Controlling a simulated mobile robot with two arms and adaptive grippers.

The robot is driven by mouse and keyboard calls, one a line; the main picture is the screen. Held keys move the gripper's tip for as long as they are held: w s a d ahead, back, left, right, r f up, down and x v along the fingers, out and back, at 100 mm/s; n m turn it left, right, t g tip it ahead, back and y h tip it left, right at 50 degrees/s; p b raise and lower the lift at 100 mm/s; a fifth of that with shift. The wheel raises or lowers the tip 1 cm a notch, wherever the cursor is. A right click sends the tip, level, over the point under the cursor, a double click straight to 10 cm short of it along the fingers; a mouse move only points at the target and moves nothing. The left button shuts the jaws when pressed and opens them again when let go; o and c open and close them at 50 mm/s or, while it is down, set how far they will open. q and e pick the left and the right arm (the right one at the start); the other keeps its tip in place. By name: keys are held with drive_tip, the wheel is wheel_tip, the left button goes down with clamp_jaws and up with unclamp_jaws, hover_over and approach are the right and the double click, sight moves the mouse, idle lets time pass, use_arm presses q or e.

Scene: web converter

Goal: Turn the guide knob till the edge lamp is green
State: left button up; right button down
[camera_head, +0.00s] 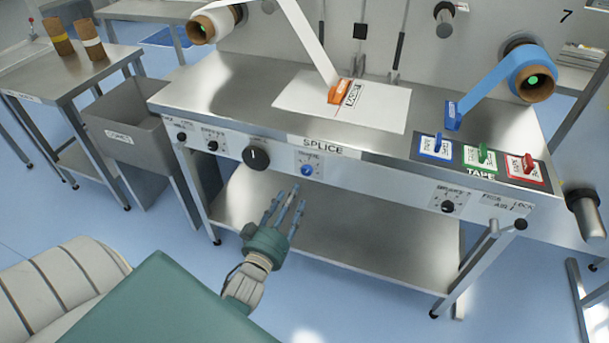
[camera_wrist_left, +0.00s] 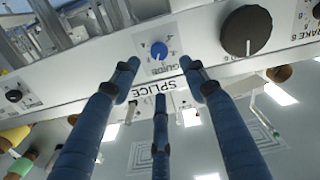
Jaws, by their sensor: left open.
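The guide knob (camera_head: 307,170) is a small blue knob on a white plate on the front panel of the splice table, below and left of the word SPLICE. It also shows in the left wrist view (camera_wrist_left: 158,49), with the label GUIDE beside it. My left gripper (camera_head: 287,203) is open and empty, a little below and in front of the panel. In the left wrist view its blue fingers (camera_wrist_left: 158,75) are spread, with their tips close to the knob but apart from it. I cannot make out the edge lamp for certain. My right gripper is not in view.
A large black knob (camera_head: 256,156) is left of the guide knob, with smaller black knobs (camera_head: 212,146) further left. A web strip with an orange tab (camera_head: 341,92) lies on the table top. Tape blocks (camera_head: 479,157) stand at the right. A grey bin (camera_head: 132,135) is at the left.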

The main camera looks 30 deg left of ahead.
sight(305, 171)
use_arm(q)
drive_tip(key=x, duration=1)
drive_tip(key=shift+w+a, duration=0.15)
drive_tip(key=shift+w, duration=0.2)
drive_tip(key=shift+c, duration=0.2)
clamp_jaws()
